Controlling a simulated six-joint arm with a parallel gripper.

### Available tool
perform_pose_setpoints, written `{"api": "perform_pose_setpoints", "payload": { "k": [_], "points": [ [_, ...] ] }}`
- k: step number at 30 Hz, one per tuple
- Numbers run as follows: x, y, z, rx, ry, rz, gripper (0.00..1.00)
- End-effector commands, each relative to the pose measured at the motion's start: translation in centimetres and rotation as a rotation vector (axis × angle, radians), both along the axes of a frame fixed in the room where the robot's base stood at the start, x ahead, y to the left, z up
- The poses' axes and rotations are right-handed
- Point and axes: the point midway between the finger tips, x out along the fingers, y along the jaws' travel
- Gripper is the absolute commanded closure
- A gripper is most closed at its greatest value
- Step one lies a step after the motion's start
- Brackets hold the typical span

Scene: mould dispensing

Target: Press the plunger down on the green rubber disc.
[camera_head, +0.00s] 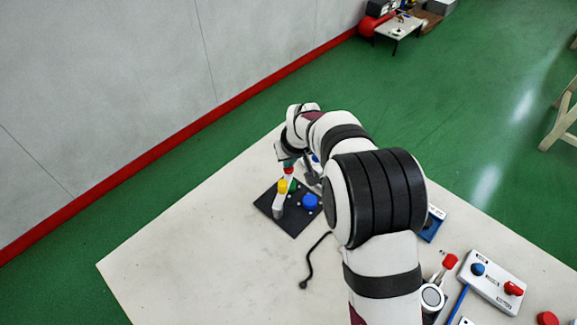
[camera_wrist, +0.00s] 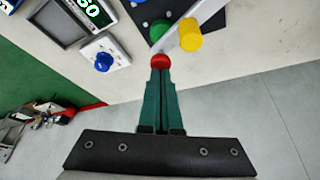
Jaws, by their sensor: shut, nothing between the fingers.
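A black plate (camera_head: 296,229) lies on the table and bears a blue disc (camera_head: 310,201) and a green disc (camera_head: 293,186), partly hidden by my arm. The green disc also shows in the wrist view (camera_wrist: 158,29). A pale lever (camera_head: 279,206) stands at the plate, with a yellow cylinder (camera_wrist: 189,36) beside it and a red knob (camera_wrist: 160,61) at its end. My gripper (camera_wrist: 160,72) is shut and empty, its green fingertips at the red knob. I cannot tell whether they touch it. The plunger's underside is hidden.
A dark cable (camera_head: 309,263) lies on the table in front of the plate. A switch box (camera_head: 492,281) with blue and red knobs stands at the right. The table's left part (camera_head: 180,265) is clear.

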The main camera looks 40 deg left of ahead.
Motion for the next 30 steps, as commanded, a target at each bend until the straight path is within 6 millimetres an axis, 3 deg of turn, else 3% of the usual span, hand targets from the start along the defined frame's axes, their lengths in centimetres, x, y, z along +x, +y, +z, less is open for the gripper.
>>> {"api": "perform_pose_setpoints", "payload": {
  "k": [15, 30],
  "points": [
    [0.0, 0.0, -0.9, -0.001, 0.000, 0.000, 1.00],
    [0.0, 0.0, 4.5, 0.001, -0.001, 0.001, 1.00]
  ]
}}
